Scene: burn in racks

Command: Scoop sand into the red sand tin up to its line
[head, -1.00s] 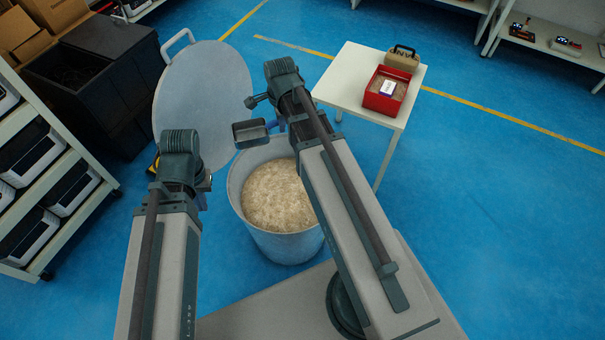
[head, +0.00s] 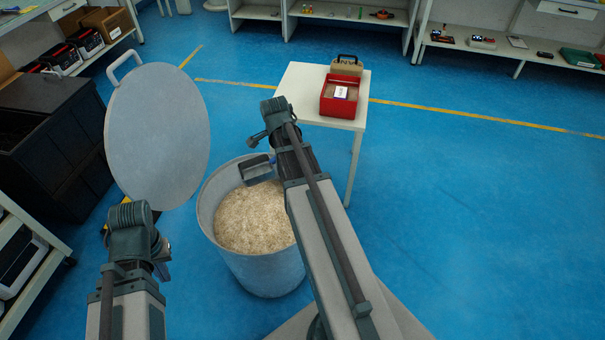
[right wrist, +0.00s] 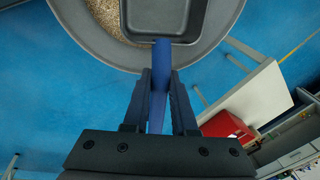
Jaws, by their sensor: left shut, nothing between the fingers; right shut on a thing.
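My right gripper (right wrist: 160,85) is shut on the blue handle (right wrist: 158,100) of a dark grey scoop. The scoop pan (head: 257,169) is over the back of the grey bin (head: 265,272), above the pale sand (head: 250,218); it looks empty in the right wrist view (right wrist: 165,18). The red sand tin (head: 338,107) stands on a white table behind the bin, with a white card (head: 341,92) at it. Its line and fill level cannot be made out. My left gripper (head: 162,258) is shut and empty, left of the bin.
A round grey lid (head: 157,135) with a handle stands upright left of the bin. The white table (head: 302,85) also holds a tan box (head: 347,66) with a dark handle. Black crates (head: 45,135) are at the left. Blue floor is free at the right.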

